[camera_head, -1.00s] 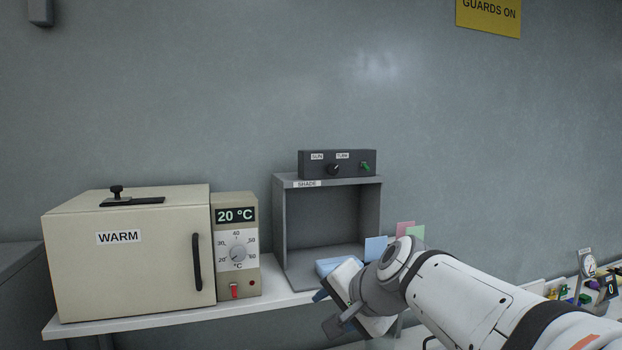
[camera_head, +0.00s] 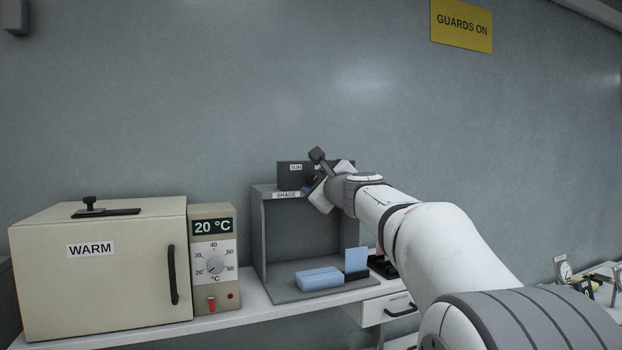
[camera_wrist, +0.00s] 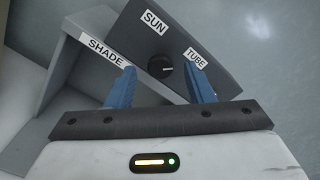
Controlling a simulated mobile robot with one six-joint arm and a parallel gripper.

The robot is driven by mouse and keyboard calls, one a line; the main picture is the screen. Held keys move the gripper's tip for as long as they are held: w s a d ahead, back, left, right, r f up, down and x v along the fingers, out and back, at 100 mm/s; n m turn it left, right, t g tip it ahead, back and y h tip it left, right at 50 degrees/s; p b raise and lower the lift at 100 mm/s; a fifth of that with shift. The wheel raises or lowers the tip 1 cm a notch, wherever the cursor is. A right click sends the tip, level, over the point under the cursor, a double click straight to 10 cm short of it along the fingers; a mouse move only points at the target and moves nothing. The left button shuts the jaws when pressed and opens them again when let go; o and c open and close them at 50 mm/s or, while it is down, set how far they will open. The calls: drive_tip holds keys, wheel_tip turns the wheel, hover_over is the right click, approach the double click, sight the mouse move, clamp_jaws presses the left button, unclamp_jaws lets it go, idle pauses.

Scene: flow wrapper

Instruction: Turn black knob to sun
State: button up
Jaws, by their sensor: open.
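The black knob (camera_wrist: 167,69) shows in the wrist view on the face of a dark control box (camera_wrist: 150,35). I cannot tell whether the fingers reach the knob's depth. In the head view the box (camera_head: 293,181) sits on top of the shade cabinet, and my gripper (camera_head: 318,184) hides its knob.
The grey cabinet labelled SHADE (camera_head: 259,235) is open at the front, with a blue block (camera_head: 319,278) and blue card (camera_head: 356,259) inside or near it. The WARM oven (camera_head: 100,270) and its dial panel (camera_head: 213,255) stand left. The wall is behind.

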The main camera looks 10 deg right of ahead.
drive_tip(key=shift+w+a, duration=0.2)
drive_tip(key=shift+w, duration=0.75)
drive_tip(key=shift+c, duration=0.2)
